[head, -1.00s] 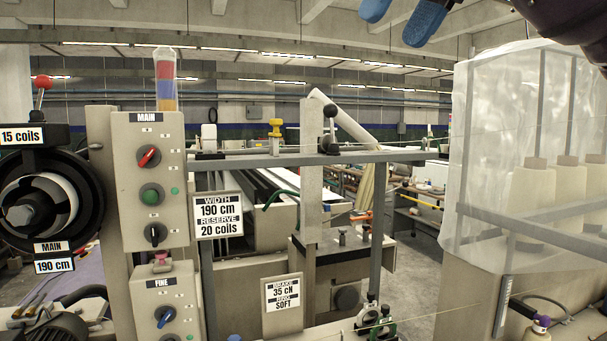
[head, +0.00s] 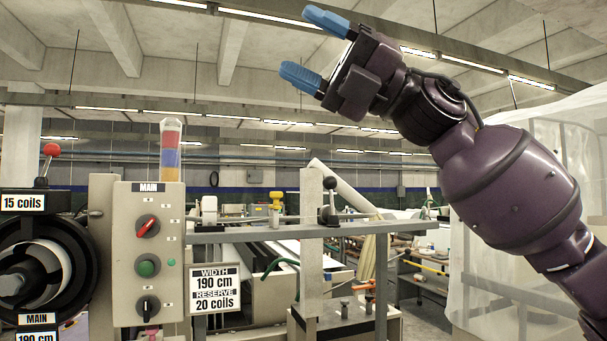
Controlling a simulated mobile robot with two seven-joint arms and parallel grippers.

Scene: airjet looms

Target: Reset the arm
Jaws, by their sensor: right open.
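My right gripper (head: 314,50) has two blue fingertips that stand apart. It is open and empty, raised high in front of the ceiling, pointing up and to the left. My purple right arm comes in from the right edge and hides part of the area behind it. The gripper is well above the loom rail and touches nothing. My left gripper does not show.
A grey control box (head: 147,247) with knobs and a green button stands at left. A black spool unit (head: 18,265) is beside it. A grey rail (head: 310,232) crosses the middle. A translucent cover (head: 500,285) is at right.

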